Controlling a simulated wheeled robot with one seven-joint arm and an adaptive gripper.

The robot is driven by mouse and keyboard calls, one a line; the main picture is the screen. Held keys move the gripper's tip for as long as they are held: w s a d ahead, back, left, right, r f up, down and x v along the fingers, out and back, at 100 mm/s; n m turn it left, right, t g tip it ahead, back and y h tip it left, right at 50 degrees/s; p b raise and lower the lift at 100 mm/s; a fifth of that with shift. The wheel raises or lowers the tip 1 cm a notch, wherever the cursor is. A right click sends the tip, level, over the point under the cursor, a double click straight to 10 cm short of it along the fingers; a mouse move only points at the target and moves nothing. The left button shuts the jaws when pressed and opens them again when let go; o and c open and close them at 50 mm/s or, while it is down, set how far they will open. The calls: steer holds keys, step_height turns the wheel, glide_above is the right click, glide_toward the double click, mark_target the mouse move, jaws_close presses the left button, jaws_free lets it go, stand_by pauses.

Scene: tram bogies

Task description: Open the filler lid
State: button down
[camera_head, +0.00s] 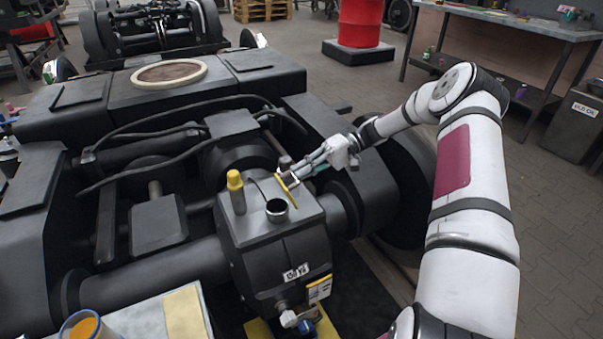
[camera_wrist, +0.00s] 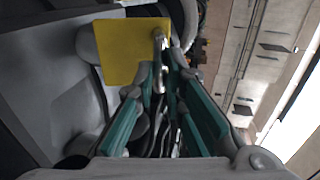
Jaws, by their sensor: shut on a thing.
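The yellow filler lid (camera_head: 288,190) stands raised, nearly edge-on, on top of the dark gearbox (camera_head: 265,245). The round filler neck (camera_head: 277,209) in front of it shows a dark, uncovered opening. In the wrist view the lid (camera_wrist: 125,48) is a flat yellow plate with a small metal tab (camera_wrist: 159,48) at its right edge. My gripper (camera_head: 296,170) reaches in from the right, behind the lid. Its teal fingers (camera_wrist: 163,82) are shut on the lid's tab; the exact contact is partly hidden between the fingers.
A yellow-capped post (camera_head: 236,190) stands left of the filler neck. Bogie beams, cables and axle parts crowd the left and back. A table with an orange-filled cup (camera_head: 84,327) is at the front left.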

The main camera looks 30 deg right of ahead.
steer(key=shift+s+f, duration=0.1)
steer(key=shift+f, duration=0.3)
steer(key=c, duration=1.7)
jaws_free()
steer(key=shift+f, duration=0.1)
steer(key=shift+o, duration=0.2)
steer(key=shift+r, duration=0.2)
steer(key=v, duration=1.2)
